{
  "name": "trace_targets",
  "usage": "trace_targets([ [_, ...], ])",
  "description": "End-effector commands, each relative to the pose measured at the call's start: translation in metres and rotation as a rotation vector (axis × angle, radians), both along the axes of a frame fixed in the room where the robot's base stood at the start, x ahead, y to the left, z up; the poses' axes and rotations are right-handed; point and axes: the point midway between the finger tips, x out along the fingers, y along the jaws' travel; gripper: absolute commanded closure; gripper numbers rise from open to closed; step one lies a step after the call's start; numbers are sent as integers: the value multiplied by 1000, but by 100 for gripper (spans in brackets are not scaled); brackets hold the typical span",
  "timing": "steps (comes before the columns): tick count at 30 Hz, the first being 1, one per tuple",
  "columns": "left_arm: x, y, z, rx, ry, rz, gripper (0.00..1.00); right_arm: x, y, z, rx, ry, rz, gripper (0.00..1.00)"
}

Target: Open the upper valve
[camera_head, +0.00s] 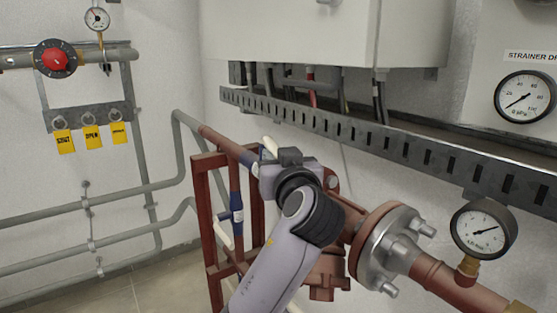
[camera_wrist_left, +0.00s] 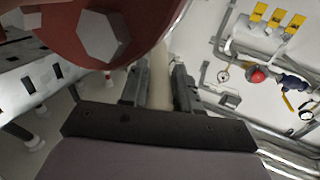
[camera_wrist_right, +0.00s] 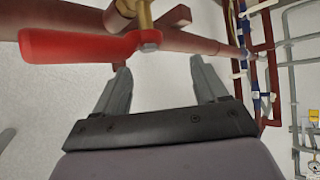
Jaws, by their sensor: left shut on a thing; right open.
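My left gripper (camera_head: 284,163) is beside the red-brown pipework at the middle of the head view, its fingers largely hidden by the wrist. In the left wrist view, its fingers (camera_wrist_left: 159,78) are shut on a cream bar (camera_wrist_left: 160,85), which looks like a valve handle. A cream end (camera_head: 269,145) shows beyond the gripper in the head view. My right gripper (camera_wrist_right: 160,68) is open with nothing between its fingers. A red lever handle (camera_wrist_right: 80,46) on a brass stem (camera_wrist_right: 145,14) lies just beyond its left finger. I cannot tell which handle is the upper valve.
A bolted flange (camera_head: 385,245) and a pressure gauge (camera_head: 483,228) stand right of my left arm. A slotted metal rail (camera_head: 400,145) runs above. A red-brown frame (camera_head: 207,225) stands left. A red knob (camera_head: 55,59) and yellow tags (camera_head: 92,137) are on the far wall.

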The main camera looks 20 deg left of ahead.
Motion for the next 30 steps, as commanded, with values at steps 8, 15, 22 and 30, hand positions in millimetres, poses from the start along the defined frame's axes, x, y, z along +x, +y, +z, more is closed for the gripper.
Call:
trace_targets([
  [8,0,0,0,-1,-1,-1,48,0,0,0,0,1,0,28],
  [15,0,0,0,-1,-1,-1,48,0,0,0,1,1,-1,28],
  [22,0,0,7,-2,-2,-2,48,-1,0,0,1,1,-1,28],
  [30,0,-1,60,-5,-7,-3,48,-1,0,1,1,1,-1,28],
])
